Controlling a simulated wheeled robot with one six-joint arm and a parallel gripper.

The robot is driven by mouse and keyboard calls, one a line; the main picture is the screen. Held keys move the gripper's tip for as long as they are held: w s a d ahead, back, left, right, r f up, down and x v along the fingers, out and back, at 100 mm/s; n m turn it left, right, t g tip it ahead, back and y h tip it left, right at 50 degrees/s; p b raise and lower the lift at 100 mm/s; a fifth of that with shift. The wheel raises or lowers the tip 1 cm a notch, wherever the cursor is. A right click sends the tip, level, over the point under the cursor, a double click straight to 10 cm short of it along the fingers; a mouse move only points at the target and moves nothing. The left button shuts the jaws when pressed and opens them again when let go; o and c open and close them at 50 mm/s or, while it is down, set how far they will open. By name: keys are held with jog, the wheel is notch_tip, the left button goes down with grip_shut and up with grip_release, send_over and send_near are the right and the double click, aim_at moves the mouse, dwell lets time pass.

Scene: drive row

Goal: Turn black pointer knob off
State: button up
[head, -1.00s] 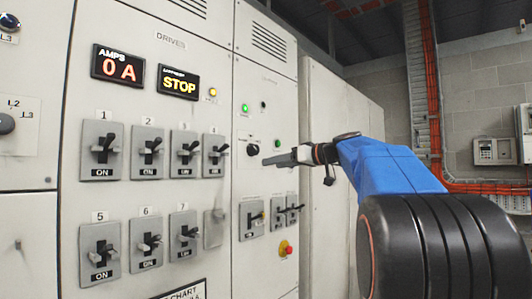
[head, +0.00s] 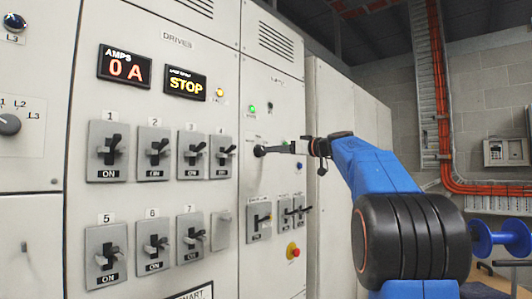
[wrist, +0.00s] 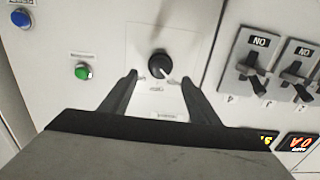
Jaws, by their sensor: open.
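The black pointer knob (wrist: 160,65) sits on a pale plate on the cabinet door. In the wrist view it lies just beyond and between the two fingertips of my gripper (wrist: 160,77). The fingers are apart, with nothing between them that I can see touching. In the head view the knob (head: 259,151) is a small dark shape at the tip of my gripper (head: 268,150), partly hidden by it. The knob's pointer direction is hard to read, and the small labels beside it are too blurred to read.
A green button (wrist: 83,71) and a blue button (wrist: 21,18) are near the knob. Several ON lever switches (head: 108,151) fill the panel to the left. A STOP display (head: 186,83) and a red button (head: 293,251) are also on the cabinet. Free floor space is at the right.

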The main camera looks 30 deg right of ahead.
aim_at(264, 151)
jog(key=x, duration=0.7)
jog(key=c, duration=1.1)
